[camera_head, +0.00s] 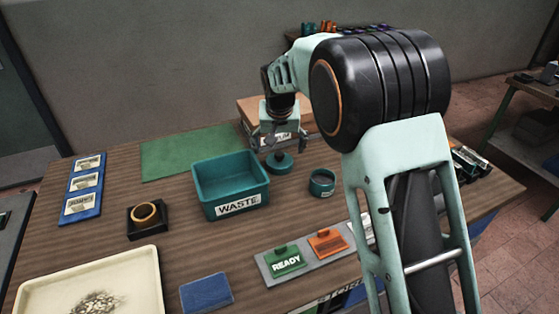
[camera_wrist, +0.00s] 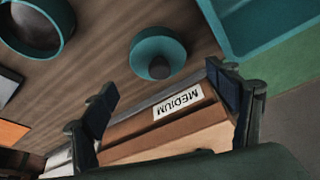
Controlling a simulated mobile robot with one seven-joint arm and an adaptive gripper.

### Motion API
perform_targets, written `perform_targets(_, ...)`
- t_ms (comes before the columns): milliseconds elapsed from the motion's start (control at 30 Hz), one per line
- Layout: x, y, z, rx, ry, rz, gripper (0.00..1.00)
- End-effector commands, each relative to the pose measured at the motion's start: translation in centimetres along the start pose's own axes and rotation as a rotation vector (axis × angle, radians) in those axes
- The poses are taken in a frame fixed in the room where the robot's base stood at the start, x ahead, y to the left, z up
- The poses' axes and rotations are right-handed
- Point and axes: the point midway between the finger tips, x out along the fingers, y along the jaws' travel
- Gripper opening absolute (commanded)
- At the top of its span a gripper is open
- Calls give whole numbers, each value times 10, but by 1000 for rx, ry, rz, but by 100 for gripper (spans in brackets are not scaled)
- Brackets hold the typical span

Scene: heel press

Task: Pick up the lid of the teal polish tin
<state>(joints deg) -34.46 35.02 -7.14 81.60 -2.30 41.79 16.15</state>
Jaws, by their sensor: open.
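The teal lid (camera_head: 280,163), a round disc with a dark knob in its middle, lies on the wooden table right of the waste bin. In the wrist view the lid (camera_wrist: 160,50) shows whole, knob towards the camera. The open teal tin (camera_head: 322,183) stands apart to the right of the lid, its dark inside showing; it also shows at the wrist view's upper left (camera_wrist: 62,25). My gripper (camera_head: 277,145) is open and empty, pointing down just above the lid. In the wrist view the fingers (camera_wrist: 162,82) are spread wide, with the knob near the line between their tips.
The teal WASTE bin (camera_head: 245,190) stands close left of the lid. A cardboard box labelled MEDIUM (camera_wrist: 150,130) lies behind, under my gripper's view. A grey strip with READY (camera_head: 285,262) and orange (camera_head: 327,243) tags lies in front. A green mat (camera_head: 185,152) lies back left.

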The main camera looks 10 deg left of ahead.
Motion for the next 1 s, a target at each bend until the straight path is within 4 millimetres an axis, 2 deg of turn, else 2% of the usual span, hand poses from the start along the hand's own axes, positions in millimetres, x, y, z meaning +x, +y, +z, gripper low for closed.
perform_targets(300, 42, 2, -1, 3, -2, 1, 80)
perform_targets(433, 50, 2, -2, 4, 1, -1, 80)
perform_targets(633, 50, 2, -2, 4, 1, -1, 80)
perform_targets(667, 50, 2, -2, 4, 1, -1, 79)
perform_targets(900, 50, 2, -2, 3, 1, -1, 53)
perform_targets(1000, 50, 2, -2, 3, 1, -1, 53)
